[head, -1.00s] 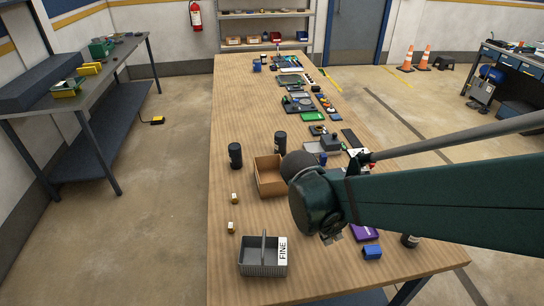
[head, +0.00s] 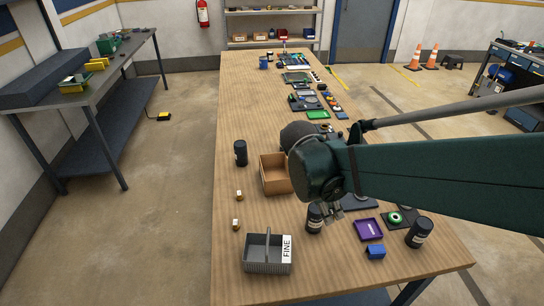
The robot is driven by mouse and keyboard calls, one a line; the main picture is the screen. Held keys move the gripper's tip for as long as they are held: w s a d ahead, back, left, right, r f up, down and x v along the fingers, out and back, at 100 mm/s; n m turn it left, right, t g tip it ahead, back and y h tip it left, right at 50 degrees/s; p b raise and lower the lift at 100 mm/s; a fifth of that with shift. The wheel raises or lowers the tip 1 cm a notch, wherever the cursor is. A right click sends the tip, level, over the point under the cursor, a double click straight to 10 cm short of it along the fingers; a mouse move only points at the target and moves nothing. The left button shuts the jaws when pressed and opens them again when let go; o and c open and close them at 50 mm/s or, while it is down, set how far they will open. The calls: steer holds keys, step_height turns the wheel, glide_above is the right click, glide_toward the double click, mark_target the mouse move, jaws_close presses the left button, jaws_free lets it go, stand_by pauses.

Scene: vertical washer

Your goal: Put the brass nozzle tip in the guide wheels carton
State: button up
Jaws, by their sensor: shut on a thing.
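Two small brass-coloured pieces stand on the wooden table's left side, one farther (head: 239,195) and one nearer (head: 237,224). They are too small to tell which, if either, is the brass nozzle tip. An open brown carton (head: 272,178) stands to their right, and no lettering shows on it. My gripper (head: 334,212) hangs low to the right of the carton, partly hidden under my arm. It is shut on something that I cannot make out. A dark canister (head: 315,220) shows just left of the fingers; I cannot tell if they touch it.
A grey basket (head: 254,266) labelled FINE stands at the near left. Dark canisters stand behind the brass pieces (head: 240,153) and at the near right (head: 419,233). A purple tray (head: 369,229) and blue block (head: 375,252) lie right.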

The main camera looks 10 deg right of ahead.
steer(key=w+a+n+t+p, duration=0.15)
steer(key=w+a, duration=0.35)
steer(key=w, duration=1.2)
steer(key=w+a+n+p, duration=0.1)
steer(key=w+a+p, duration=0.35)
steer(key=w, duration=1.25)
step_height(320, 180, down, 6)
steer(key=a+b, duration=0.1)
steer(key=shift+w+a, duration=0.3)
steer(key=shift+n, duration=0.25)
glide_toward(275, 174)
steer(key=shift+s+d+f+b, duration=0.2)
steer(key=shift+s+d+f, duration=0.05)
steer(key=shift+s+d, duration=0.4)
steer(key=shift+s+d+f+b, duration=0.15)
steer(key=shift+s+d+f, duration=0.1)
steer(key=shift+s+d, duration=0.4)
steer(key=shift+w+d, duration=0.1)
steer(key=shift+w, duration=0.05)
jaws_close()
steer(key=shift+f, duration=1.9)
